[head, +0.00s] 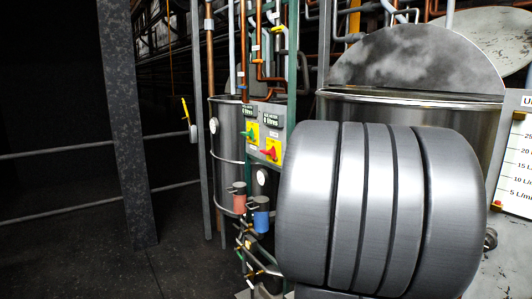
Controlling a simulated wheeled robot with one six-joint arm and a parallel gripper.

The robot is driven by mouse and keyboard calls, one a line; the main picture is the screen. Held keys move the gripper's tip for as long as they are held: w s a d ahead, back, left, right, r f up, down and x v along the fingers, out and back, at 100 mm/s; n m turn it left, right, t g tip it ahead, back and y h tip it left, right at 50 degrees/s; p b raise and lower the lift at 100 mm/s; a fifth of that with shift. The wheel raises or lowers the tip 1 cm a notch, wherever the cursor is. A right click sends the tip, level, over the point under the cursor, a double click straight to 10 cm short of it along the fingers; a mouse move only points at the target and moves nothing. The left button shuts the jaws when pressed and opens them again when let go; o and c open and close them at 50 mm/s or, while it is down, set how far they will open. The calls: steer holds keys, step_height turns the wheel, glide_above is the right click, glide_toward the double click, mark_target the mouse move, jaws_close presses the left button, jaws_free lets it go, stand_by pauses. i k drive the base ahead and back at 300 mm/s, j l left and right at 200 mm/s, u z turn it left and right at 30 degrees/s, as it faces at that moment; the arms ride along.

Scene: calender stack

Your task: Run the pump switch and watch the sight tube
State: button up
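A grey control panel (262,131) stands in the middle of the head view. It carries a green rotary handle (250,134) and a red rotary handle (270,151), each on a yellow plate. Small dark displays sit above them, too small to read surely. I cannot tell which handle is the pump switch. At the right edge is a white scale board (516,165) marked in L/min, cut off by the frame. I cannot make out a sight tube or any level there.
A smaller tank (227,165), copper and green pipes, and red and blue canisters (260,214) crowd the middle. Rails (60,148) and a post (128,120) stand left; dark floor (80,260) is open.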

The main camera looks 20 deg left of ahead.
mark_target(273, 152)
steer(key=i+j+u, duration=0.3)
steer(key=i+j, duration=2.1)
steer(key=j, duration=0.15)
